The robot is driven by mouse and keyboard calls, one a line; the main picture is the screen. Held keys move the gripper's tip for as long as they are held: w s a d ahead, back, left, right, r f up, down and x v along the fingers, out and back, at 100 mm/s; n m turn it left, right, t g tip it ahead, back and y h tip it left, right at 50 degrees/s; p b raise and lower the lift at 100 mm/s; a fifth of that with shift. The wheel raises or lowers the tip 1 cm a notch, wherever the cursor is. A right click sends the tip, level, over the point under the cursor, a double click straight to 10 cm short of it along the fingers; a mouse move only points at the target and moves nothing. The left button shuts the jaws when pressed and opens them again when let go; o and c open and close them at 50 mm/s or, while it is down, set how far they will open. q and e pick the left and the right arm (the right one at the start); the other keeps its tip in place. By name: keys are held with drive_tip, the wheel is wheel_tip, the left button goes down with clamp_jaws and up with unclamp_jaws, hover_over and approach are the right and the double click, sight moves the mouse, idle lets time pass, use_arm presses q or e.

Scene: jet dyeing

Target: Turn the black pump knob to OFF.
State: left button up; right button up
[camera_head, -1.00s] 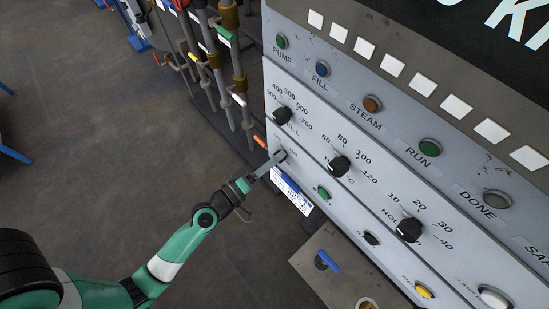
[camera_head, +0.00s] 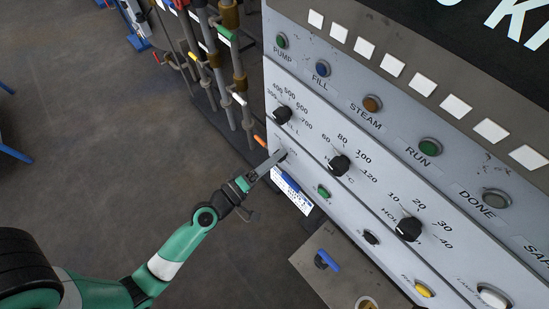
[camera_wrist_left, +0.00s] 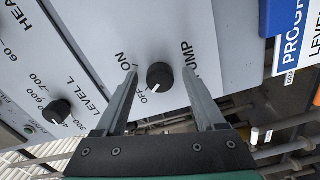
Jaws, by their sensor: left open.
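The black pump knob (camera_wrist_left: 160,76) is on the grey control panel, beside PUMP, ON and OFF lettering. In the left wrist view its white mark sits on its lower-left side, towards the OFF lettering (camera_wrist_left: 150,92). My left gripper (camera_wrist_left: 160,82) is open, with one finger on each side of the knob and visible gaps to it. In the head view my left gripper (camera_head: 276,160) reaches the panel's lower left, and its fingers largely hide the knob. My right gripper is not in view.
The level knob (camera_head: 282,115) is just above my gripper, and another dial (camera_head: 339,165) is to the right. Pipes with valves (camera_head: 238,85) stand left of the panel.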

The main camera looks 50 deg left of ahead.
use_arm(q)
drive_tip(key=shift+s, duration=0.1)
drive_tip(key=s+b, duration=0.5)
drive_tip(key=s, duration=0.6)
drive_tip(key=shift+s+d, duration=0.25)
drive_tip(key=shift+d, duration=0.05)
